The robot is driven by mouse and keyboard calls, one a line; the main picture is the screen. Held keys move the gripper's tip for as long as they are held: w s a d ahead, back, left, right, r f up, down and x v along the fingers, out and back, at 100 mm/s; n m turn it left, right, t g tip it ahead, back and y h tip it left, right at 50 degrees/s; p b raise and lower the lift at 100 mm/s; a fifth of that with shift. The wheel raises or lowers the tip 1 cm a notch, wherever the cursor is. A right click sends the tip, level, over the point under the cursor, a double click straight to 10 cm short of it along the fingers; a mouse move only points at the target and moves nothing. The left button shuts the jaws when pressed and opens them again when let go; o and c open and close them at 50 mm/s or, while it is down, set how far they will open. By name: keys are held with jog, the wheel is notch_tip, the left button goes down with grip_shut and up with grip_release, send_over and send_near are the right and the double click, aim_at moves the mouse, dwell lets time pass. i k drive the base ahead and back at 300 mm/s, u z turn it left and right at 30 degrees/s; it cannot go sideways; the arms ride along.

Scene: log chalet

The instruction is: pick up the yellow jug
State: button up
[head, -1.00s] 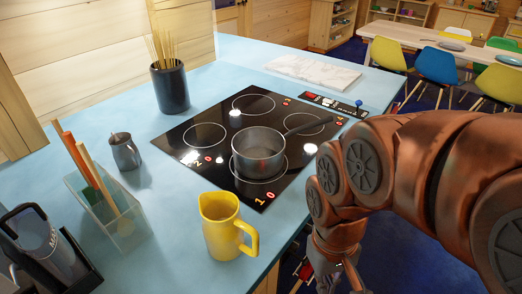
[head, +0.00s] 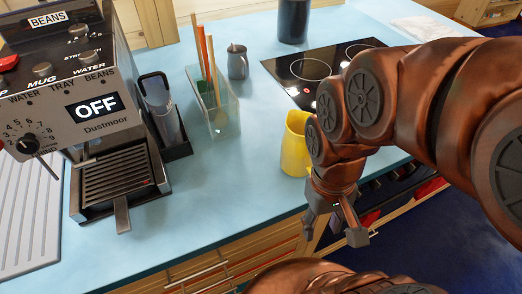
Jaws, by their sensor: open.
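The yellow jug (head: 294,152) stands upright on the blue counter (head: 236,182) near its front edge. My arm hides its right side, including most of the handle. My gripper (head: 333,231) hangs with its fingers pointing down, spread apart and empty. In the picture it is just below and right of the jug, over the drawer fronts. It appears to be in front of the counter edge, apart from the jug.
A coffee machine (head: 75,110) stands at the left, with a dark holder with a pitcher (head: 160,115) beside it. A clear bin of utensils (head: 212,115), a small grey jug (head: 238,62) and a dark canister (head: 293,20) stand behind. The black hob (head: 290,72) lies behind the yellow jug.

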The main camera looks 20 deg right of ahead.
aim_at(295, 159)
jog(key=u, duration=1.8)
jog(key=k, duration=1.55)
jog(key=z, duration=0.85)
jog(key=i, duration=0.5)
